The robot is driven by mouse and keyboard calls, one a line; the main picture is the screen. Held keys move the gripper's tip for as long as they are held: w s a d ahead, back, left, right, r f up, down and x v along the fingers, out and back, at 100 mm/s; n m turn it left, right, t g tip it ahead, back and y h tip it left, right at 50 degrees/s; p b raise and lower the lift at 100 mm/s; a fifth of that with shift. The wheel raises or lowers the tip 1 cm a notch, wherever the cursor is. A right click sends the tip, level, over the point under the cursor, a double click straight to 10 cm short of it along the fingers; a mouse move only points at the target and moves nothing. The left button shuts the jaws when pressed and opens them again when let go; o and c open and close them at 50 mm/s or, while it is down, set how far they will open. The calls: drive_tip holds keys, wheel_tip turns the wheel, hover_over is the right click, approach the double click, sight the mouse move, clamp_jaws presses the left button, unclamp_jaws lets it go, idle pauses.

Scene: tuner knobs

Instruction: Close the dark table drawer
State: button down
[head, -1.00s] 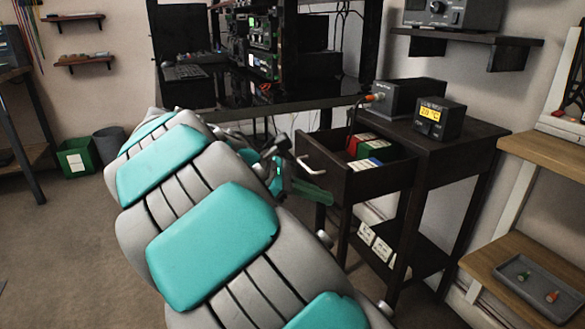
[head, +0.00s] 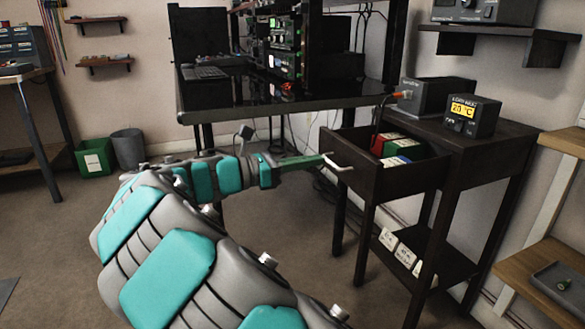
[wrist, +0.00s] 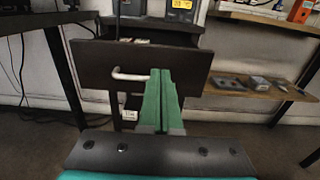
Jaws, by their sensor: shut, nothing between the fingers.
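The dark table drawer (head: 384,182) is pulled out from the small dark side table (head: 500,150), with red, green and blue boxes (head: 400,146) inside it. Its pale bar handle (head: 340,163) is on the front, and the drawer front (wrist: 95,62) fills the middle of the wrist view. My gripper (head: 322,159) has its green fingers together and empty, with the tips at the drawer front beside the handle. In the wrist view the fingertips (wrist: 160,74) are just right of the handle (wrist: 130,74). I cannot tell whether they touch the front.
A display unit (head: 471,115) and a grey box (head: 437,97) stand on the side table. A dark desk (head: 290,105) with a keyboard is behind my arm. A wooden shelf (head: 530,265) is at the right. The floor at left is open.

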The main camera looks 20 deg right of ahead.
sight(351, 153)
drive_tip(key=d+b, duration=0.1)
drive_tip(key=d, duration=0.6)
drive_tip(key=shift+w, duration=0.15)
drive_tip(key=shift+d+r+p, duration=0.15)
drive_tip(key=shift+d+p, duration=0.2)
drive_tip(key=shift+d, duration=0.1)
drive_tip(key=d+p, duration=0.3)
drive_tip(key=d, duration=0.3)
drive_tip(key=d+p, duration=0.4)
drive_tip(key=d, duration=0.2)
drive_tip(key=d+p, duration=0.3)
drive_tip(key=d, duration=0.4)
drive_tip(key=shift+w+p, duration=0.25)
drive_tip(key=shift+p, duration=0.05)
drive_tip(key=shift+d, duration=0.6)
drive_tip(key=shift+w, duration=0.15)
drive_tip(key=shift+d, duration=0.1)
drive_tip(key=shift+p, duration=0.4)
